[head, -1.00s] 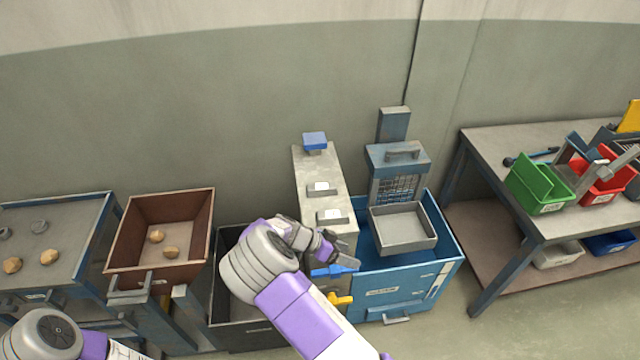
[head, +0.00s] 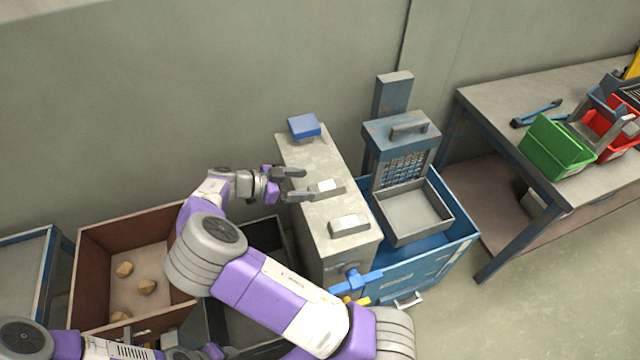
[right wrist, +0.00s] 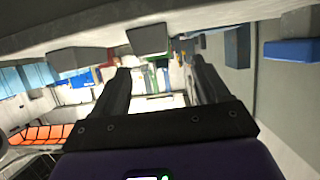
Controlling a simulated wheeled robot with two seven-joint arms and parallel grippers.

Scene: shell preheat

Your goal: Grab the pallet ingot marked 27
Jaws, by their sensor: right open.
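Two grey ingots with white labels lie on top of the grey pedestal (head: 301,150). The far ingot (head: 327,188) is near the middle of the top and the near ingot (head: 349,225) is closer to the front. Their numbers are too small to read. My right gripper (head: 304,183) is open and empty at the pedestal's left edge, its fingers pointing at the far ingot, just short of it. In the right wrist view an ingot (right wrist: 147,39) shows beyond the open fingers (right wrist: 160,68). My left arm is low at bottom left; its fingers cannot be made out.
A blue block (head: 304,126) sits at the pedestal's back end. A blue valve handle (head: 357,282) is on its front. To the right stand a blue bin with a grey tray (head: 412,212) and a bench with a green bin (head: 555,148). A brown bin (head: 90,252) holds lumps at left.

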